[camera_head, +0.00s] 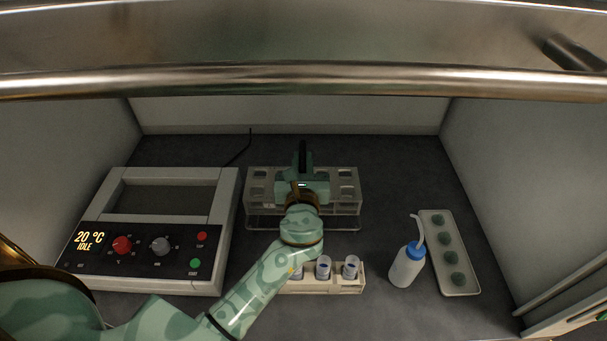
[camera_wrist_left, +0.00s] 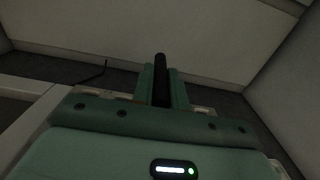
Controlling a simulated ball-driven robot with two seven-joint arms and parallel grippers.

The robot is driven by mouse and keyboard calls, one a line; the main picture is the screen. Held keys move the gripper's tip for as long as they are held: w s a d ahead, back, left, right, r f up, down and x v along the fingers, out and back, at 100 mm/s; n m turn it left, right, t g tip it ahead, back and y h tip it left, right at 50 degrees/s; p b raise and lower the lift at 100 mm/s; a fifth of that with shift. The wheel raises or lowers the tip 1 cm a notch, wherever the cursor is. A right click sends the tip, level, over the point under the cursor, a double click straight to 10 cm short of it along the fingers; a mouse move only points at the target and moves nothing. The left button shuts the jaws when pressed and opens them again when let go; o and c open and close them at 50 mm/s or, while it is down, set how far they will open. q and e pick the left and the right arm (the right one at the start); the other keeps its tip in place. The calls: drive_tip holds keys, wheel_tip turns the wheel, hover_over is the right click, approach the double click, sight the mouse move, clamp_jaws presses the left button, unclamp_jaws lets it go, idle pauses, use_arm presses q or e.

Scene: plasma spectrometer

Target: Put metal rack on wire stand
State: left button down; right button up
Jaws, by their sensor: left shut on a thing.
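The arm and gripper hide the rack's centre. The wire stand (camera_head: 349,230) shows as thin wire just below and in front of the rack. I cannot tell whether the rack rests on it or hangs slightly above. In the left wrist view the gripper (camera_wrist_left: 161,85) hides most of the rack. My right gripper is not in view.
A heater unit (camera_head: 228,215) with knobs and display stands left of the rack. A small vial rack (camera_head: 348,288) is in front, partly behind my arm. A wash bottle (camera_head: 407,266) and a tray (camera_head: 462,289) are at right. Walls close the sides; a metal bar (camera_head: 300,80) crosses above.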

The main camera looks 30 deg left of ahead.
use_arm(q)
drive_tip(key=shift+w+f, duration=0.3)
drive_tip(key=shift+f, duration=0.05)
drive_tip(key=shift+f+b, duration=0.65)
drive_tip(key=shift+f, duration=0.85)
drive_tip(key=c, duration=1.4)
unclamp_jaws()
drive_tip(key=shift+f, duration=0.1)
drive_tip(key=shift+s, duration=0.1)
drive_tip(key=shift+s, duration=0.1)
drive_tip(key=v, duration=1.1)
drive_tip(key=shift+s+d, duration=0.2)
drive_tip(key=shift+s, duration=0.15)
